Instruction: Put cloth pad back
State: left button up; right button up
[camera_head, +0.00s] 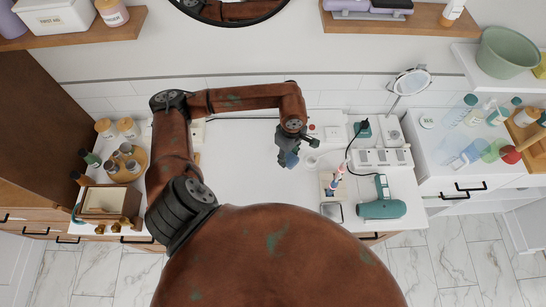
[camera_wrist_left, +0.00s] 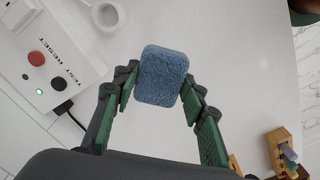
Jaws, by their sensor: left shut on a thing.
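The cloth pad (camera_wrist_left: 163,75) is a small blue, rounded block with a fuzzy surface. In the left wrist view it sits between the green fingertips of my left gripper (camera_wrist_left: 161,84), which is shut on it. In the head view the pad (camera_head: 291,160) shows as a small blue patch at the tip of my left gripper (camera_head: 287,152), over the white counter (camera_head: 240,165) near its middle. I cannot tell how high above the counter the pad is. My right gripper is not in view.
A white box with test and reset buttons (camera_wrist_left: 45,60) is beside the gripper. A wooden holder (camera_head: 333,184), a teal hair dryer (camera_head: 382,202) and a power strip (camera_head: 382,158) are to the right. A wooden tray of jars (camera_head: 127,176) is at left. The counter's middle is clear.

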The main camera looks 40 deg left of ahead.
aim_at(271, 165)
pick_arm(q)
jog(key=a, duration=0.1)
jog(key=s, duration=0.1)
jog(key=a, duration=0.1)
jog(key=shift+s+a+f, duration=0.25)
jog(key=shift+s+a, duration=0.1)
jog(key=a+f, duration=0.1)
jog(key=f, duration=0.1)
jog(key=w+a+f+p, duration=0.1)
jog(key=a+f, duration=0.1)
jog(key=f, duration=0.1)
jog(key=shift+w+a+f, duration=0.2)
jog(key=shift+a+f, duration=0.1)
jog(key=shift+f, duration=0.05)
jog(key=shift+s+a+f+p, duration=0.2)
jog(key=shift+s+a+p, duration=0.1)
jog(key=shift+s, duration=0.3)
jog(key=f, duration=0.2)
jog(key=f+p, duration=0.1)
jog(key=shift+w+a+f, duration=0.1)
jog(key=shift+a+f, duration=0.1)
jog(key=shift+f, duration=0.2)
jog(key=o, duration=1)
notch_tip(271, 165, up, 12)
jog(key=shift+r+b, duration=0.1)
jog(key=shift+b, duration=0.9)
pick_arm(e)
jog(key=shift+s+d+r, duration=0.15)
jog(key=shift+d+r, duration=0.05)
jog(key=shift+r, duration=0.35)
